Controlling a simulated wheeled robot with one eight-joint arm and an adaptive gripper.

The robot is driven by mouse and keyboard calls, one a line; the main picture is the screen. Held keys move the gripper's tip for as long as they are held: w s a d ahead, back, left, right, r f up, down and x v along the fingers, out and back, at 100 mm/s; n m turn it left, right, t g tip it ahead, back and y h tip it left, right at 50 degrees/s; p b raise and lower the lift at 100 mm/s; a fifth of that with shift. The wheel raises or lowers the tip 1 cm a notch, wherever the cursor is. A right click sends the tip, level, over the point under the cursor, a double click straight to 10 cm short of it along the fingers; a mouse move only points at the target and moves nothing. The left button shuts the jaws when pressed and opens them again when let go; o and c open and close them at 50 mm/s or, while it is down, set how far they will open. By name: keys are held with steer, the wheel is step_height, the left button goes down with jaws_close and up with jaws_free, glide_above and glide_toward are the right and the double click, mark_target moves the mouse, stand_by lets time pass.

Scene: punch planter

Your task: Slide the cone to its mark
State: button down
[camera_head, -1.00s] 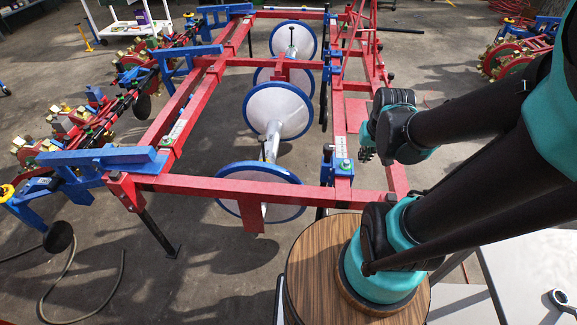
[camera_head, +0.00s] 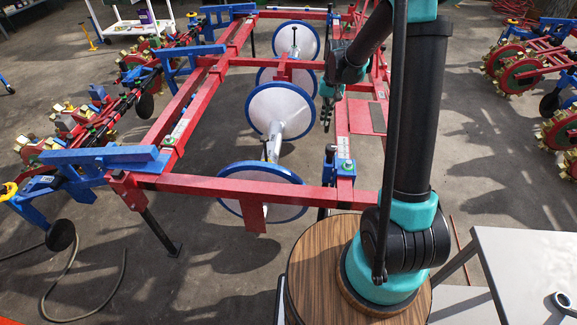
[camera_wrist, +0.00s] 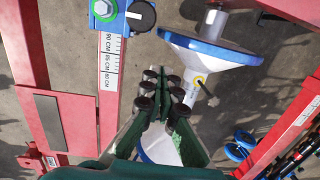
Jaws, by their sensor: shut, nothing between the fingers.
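Several white cones or discs with blue rims stand in a row inside the red frame. One cone (camera_head: 293,40) is at the back, one (camera_head: 278,108) is in the middle and one (camera_head: 260,180) is at the front; I cannot tell which is the task's. My gripper (camera_head: 327,110) is shut and empty, just right of the middle cone. In the wrist view my gripper (camera_wrist: 168,88) points down beside a cone (camera_wrist: 212,48), with a gap visible between them. A centimetre scale label (camera_wrist: 109,62) lies on a red beam to the left, below a blue clamp (camera_wrist: 103,10).
The red frame (camera_head: 220,186) surrounds the cones with long beams and crossbars. A round wooden stand (camera_head: 320,260) is in front of it. A white table (camera_head: 520,260) is at the lower right.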

steer(key=w+a+f+g, duration=0.2)
steer(key=w+a+f, duration=0.3)
steer(key=a+f, duration=0.3)
steer(key=w+a+f+g, duration=0.2)
steer(key=w+a+f, duration=0.25)
steer(key=f, duration=0.55)
steer(key=shift+h, duration=0.3)
steer(key=x, duration=0.4)
steer(key=s+x, duration=0.1)
steer(key=x, duration=0.2)
steer(key=s+a+r+x, duration=0.1)
steer(key=x, duration=0.3)
steer(key=shift+s+f, duration=0.2)
steer(key=shift+f, duration=0.2)
steer(key=shift+s, duration=0.65)
